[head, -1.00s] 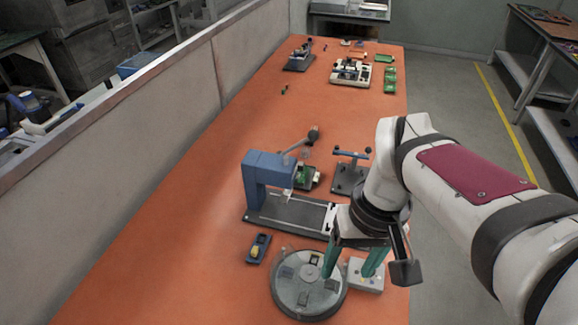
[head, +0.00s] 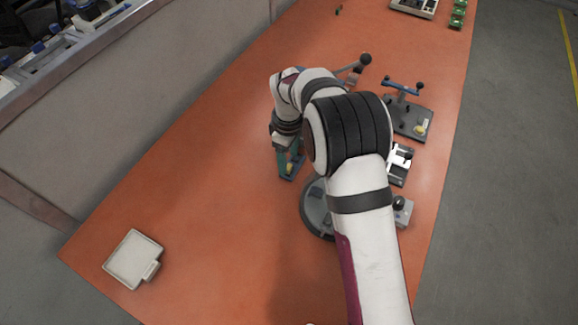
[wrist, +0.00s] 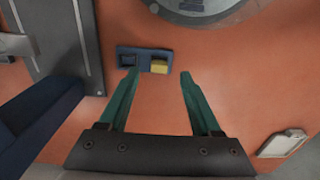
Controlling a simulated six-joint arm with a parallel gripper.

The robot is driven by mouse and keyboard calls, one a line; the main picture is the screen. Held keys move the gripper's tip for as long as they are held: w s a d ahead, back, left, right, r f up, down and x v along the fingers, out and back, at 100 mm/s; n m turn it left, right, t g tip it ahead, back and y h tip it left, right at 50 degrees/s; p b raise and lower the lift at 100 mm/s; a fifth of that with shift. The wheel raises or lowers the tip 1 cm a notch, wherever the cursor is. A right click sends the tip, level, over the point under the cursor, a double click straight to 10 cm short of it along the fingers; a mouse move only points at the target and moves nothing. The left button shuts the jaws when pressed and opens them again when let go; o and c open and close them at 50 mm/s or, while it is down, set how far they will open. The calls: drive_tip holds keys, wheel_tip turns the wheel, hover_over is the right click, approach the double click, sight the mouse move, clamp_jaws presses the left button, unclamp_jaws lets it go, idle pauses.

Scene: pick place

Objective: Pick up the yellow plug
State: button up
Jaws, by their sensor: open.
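The yellow plug (wrist: 158,66) sits in the right slot of a small dark blue holder (wrist: 142,52) in the wrist view. The holder's left slot looks dark and empty. My gripper (wrist: 160,74) is open, with its two green fingers pointing toward the holder, one on each side of the plug in the picture. No contact shows, and I cannot tell the height left between them. In the head view the plug (head: 289,168) shows small between the fingers, partly hidden by them.
A round grey turntable (wrist: 200,8) lies just beyond the holder. A blue-framed press with a grey base (wrist: 62,35) stands at the left. A pale square tray (head: 124,262) lies at the table's near left corner. The orange table between is clear.

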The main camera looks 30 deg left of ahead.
sight(289, 167)
wheel_tip(289, 167, down, 3)
drive_tip(key=shift+f, duration=0.1)
drive_tip(key=shift+c, duration=0.3)
clamp_jaws()
